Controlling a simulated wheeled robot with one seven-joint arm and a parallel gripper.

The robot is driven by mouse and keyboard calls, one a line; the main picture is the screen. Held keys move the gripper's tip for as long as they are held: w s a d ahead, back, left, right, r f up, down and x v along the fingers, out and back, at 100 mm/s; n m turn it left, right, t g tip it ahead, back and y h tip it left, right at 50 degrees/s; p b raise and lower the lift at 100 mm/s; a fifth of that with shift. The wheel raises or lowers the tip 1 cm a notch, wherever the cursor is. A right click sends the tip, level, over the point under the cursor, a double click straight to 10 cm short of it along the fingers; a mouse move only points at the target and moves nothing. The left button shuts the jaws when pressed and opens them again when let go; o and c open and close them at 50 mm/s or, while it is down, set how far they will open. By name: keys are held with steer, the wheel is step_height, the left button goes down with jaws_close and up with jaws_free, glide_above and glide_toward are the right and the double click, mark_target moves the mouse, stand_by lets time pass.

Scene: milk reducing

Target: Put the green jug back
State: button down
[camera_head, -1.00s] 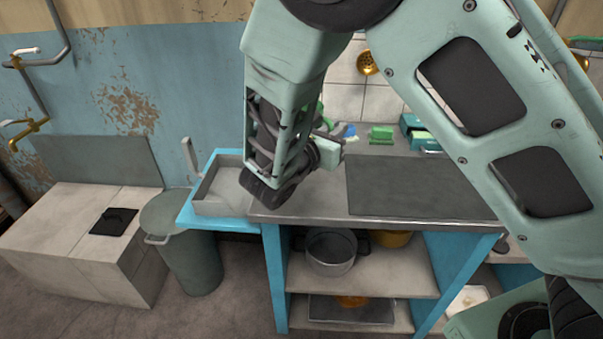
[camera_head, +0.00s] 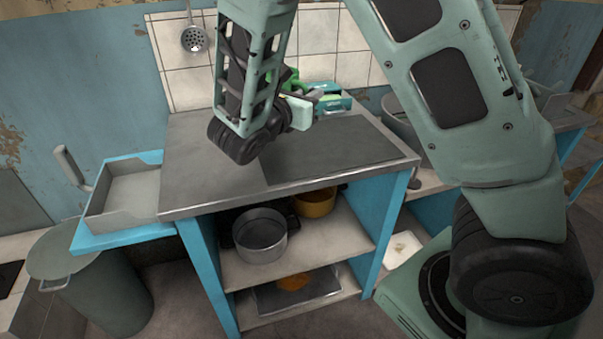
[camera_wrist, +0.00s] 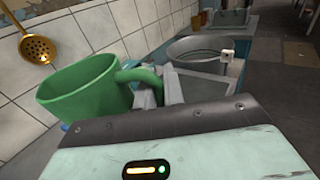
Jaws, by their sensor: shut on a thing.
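The green jug (camera_wrist: 85,92) fills the left of the wrist view, with its handle towards my gripper. My gripper (camera_wrist: 163,92) is shut on the jug's handle. The jug looks roughly upright, and its base is hidden behind my gripper body. In the head view, my gripper (camera_head: 306,104) is over the back of the grey-topped counter (camera_head: 200,150). My forearm hides most of the jug there; only some green shows beside it. I cannot tell whether the jug touches the counter.
A teal box (camera_head: 334,101) sits at the counter's back. The dark panel (camera_head: 335,150) on the counter is clear. A grey tray (camera_head: 128,195) is at the left end. A pot (camera_head: 260,235) stands on the shelf below. A strainer (camera_head: 194,39) hangs on the tiled wall.

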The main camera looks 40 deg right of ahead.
steer(key=shift+m+g, duration=0.5)
steer(key=shift+s+d+f+b, duration=0.4)
steer(key=shift+d+f, duration=0.15)
steer(key=shift+f, duration=1.2)
steer(key=shift+s+d+f+b, duration=0.4)
steer(key=shift+d+f, duration=0.1)
steer(key=shift+f, duration=1.25)
steer(key=shift+s+d+f+b, duration=0.4)
steer(key=shift+d+f, duration=0.15)
steer(key=shift+f, duration=1.2)
steer(key=shift+f, duration=0.1)
steer(key=shift+f, duration=0.1)
steer(key=c, duration=1.5)
jaws_free()
